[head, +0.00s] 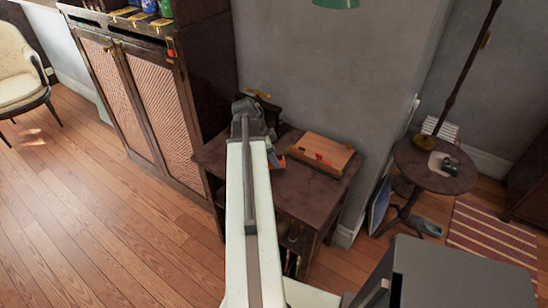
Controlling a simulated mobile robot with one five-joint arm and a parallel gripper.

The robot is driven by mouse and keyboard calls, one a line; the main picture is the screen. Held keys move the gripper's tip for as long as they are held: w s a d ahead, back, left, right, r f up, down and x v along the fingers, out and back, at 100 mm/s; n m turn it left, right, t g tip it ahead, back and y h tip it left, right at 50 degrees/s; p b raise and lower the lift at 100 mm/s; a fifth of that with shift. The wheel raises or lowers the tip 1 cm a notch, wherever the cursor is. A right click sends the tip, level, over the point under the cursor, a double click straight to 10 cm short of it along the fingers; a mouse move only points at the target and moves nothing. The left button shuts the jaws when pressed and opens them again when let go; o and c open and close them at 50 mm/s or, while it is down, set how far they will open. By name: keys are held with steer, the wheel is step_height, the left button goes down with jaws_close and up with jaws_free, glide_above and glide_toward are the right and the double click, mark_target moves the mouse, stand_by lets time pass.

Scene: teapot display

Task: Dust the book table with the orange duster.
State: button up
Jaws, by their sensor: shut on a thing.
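The book table (302,189) is a low dark brown table with open shelves below, in the middle of the head view. A closed book (320,152) with a tan cover and a red strip lies on its right part. My arm reaches forward over the table's left part, and my gripper (274,142) is at its far end above the tabletop. A small orange piece, part of the orange duster (278,163), shows just below the gripper, which is shut on it. Most of the duster is hidden by the arm and gripper. I cannot tell whether it touches the tabletop.
A dark cabinet (160,100) with woven doors stands left of the table. A grey wall (320,75) rises behind it. A round side table (425,172) with a lamp pole and a small dark object stands right.

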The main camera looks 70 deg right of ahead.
steer(key=shift+r+p, duration=0.85)
steer(key=shift+r, duration=0.45)
step_height(320, 180, up, 3)
steer(key=p, duration=0.3)
steer(key=shift+r, duration=0.15)
